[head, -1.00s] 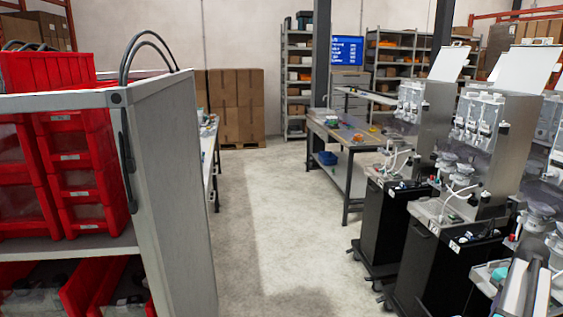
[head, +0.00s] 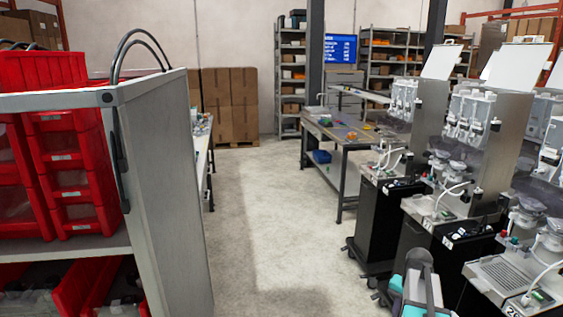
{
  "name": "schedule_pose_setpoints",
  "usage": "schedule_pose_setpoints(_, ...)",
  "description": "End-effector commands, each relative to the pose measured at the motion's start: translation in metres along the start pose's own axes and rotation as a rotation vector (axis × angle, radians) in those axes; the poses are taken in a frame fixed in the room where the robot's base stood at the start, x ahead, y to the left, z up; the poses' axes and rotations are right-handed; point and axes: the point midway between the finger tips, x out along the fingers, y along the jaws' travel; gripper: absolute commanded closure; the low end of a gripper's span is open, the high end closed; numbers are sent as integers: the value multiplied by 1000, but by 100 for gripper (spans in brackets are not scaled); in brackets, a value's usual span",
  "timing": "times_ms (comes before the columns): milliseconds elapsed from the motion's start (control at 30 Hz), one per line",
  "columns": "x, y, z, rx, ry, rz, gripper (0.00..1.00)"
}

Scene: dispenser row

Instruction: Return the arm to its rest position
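A part of my arm (head: 420,285), grey with teal patches, rises from the bottom edge at the lower right of the head view. It is in front of the dispenser row and holds nothing that I can see. My gripper's fingers do not show, so I cannot see whether they are open or shut.
Dispenser machines (head: 475,140) on black cabinets stand along the right. A grey rack (head: 165,190) with red bins (head: 70,165) is close on the left. A workbench (head: 345,140) stands beyond. The pale floor aisle (head: 265,210) between them is clear, with stacked cartons (head: 230,105) at its end.

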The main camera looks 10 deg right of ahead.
Motion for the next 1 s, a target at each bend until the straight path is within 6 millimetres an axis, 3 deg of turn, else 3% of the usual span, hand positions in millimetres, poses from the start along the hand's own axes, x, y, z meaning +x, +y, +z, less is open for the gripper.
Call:
schedule_pose_setpoints(200,27,-57,50,-179,-2,0,67)
schedule_pose_setpoints(500,60,-119,122,-421,-2,0,67)
schedule_pose_setpoints(800,89,-165,202,-662,-1,-1,67)
schedule_pose_setpoints(1000,104,-185,248,-801,0,-2,67)
